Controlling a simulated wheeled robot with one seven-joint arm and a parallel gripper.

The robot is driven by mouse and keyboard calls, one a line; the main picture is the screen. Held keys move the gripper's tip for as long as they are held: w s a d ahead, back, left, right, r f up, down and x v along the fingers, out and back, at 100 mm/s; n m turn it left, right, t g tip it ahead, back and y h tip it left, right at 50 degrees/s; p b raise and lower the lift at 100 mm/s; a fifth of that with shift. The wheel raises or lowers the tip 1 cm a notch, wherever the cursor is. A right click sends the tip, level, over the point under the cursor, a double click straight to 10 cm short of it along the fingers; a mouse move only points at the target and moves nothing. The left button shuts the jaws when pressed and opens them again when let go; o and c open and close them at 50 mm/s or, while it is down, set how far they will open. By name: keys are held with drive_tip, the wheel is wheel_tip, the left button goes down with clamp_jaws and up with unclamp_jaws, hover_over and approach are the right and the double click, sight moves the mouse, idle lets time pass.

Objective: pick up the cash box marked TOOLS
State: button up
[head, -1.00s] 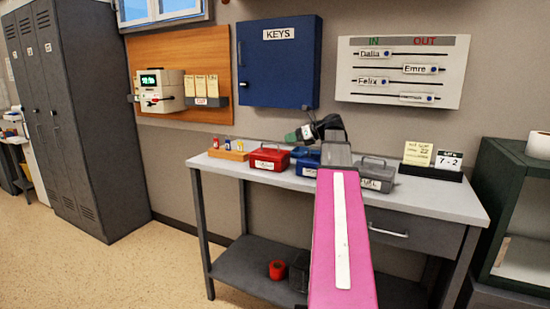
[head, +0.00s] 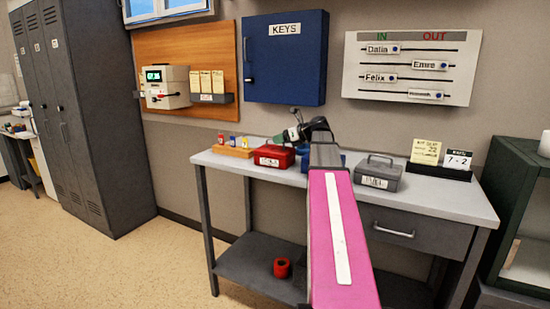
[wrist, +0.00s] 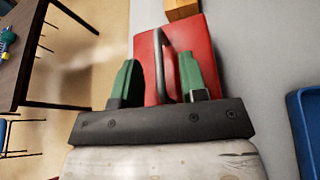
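Three cash boxes stand in a row on the workbench. The red box (head: 273,158) has a white label too small to read. The blue box (head: 308,163) is mostly hidden behind my arm. The grey box (head: 378,173) has a label that I cannot read surely; it may say FUEL. My gripper (head: 300,134) is above the bench near the red box. In the wrist view my gripper (wrist: 160,82) has its two green fingers apart, with the handle (wrist: 160,62) of the red box (wrist: 150,70) showing between them. I cannot tell whether they touch it.
A blue key cabinet (head: 285,62) hangs behind. A red roll (head: 282,267) lies on the lower shelf.

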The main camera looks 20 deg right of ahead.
drive_tip(key=x, duration=0.2)
drive_tip(key=shift+w+a+f, duration=0.15)
drive_tip(key=shift+w+a, duration=0.05)
drive_tip(key=shift+w, duration=0.05)
clamp_jaws()
idle(1.2)
